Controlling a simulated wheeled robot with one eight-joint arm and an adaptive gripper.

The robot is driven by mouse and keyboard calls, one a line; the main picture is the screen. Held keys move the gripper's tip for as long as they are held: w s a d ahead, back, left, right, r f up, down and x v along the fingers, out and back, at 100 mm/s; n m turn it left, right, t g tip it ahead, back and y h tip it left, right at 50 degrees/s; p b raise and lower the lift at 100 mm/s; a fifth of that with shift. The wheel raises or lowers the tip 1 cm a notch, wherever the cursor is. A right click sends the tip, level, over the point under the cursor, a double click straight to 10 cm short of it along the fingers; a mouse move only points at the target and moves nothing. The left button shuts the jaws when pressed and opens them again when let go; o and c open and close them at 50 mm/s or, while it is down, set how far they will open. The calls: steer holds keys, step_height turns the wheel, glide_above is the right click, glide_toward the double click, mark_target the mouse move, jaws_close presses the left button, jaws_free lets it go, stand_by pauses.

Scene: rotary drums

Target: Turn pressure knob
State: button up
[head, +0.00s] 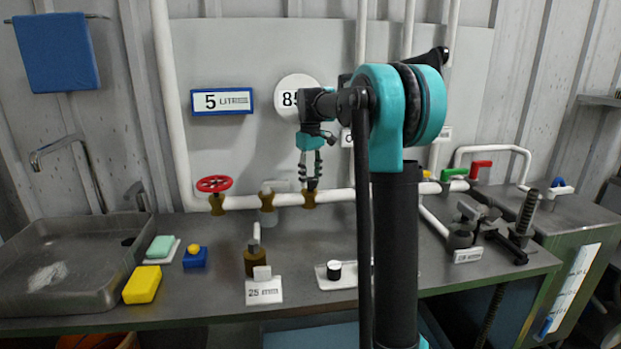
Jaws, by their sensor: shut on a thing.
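My gripper (311,180) hangs from my teal and black arm, pointing down in front of the back panel, below the round gauge-like sign (296,97). Its fingers are shut on a small dark knob on top of a brass valve (309,199) on the white horizontal pipe. The fingers hide most of this knob, and no pressure label on it can be read. My arm covers part of the round sign.
A red handwheel (214,184) and a pale-topped valve (267,199) sit left on the pipe. Below stand a 25-marked card (264,291) and a black knob (334,268) on a white base. Yellow block (142,285) and sink (70,265) are left. Red (481,166) and green levers (454,173) are right.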

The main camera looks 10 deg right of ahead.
mark_target(311, 179)
steer(key=o, duration=1.2)
steer(key=shift+c, duration=0.2)
step_height(311, 179, up, 12)
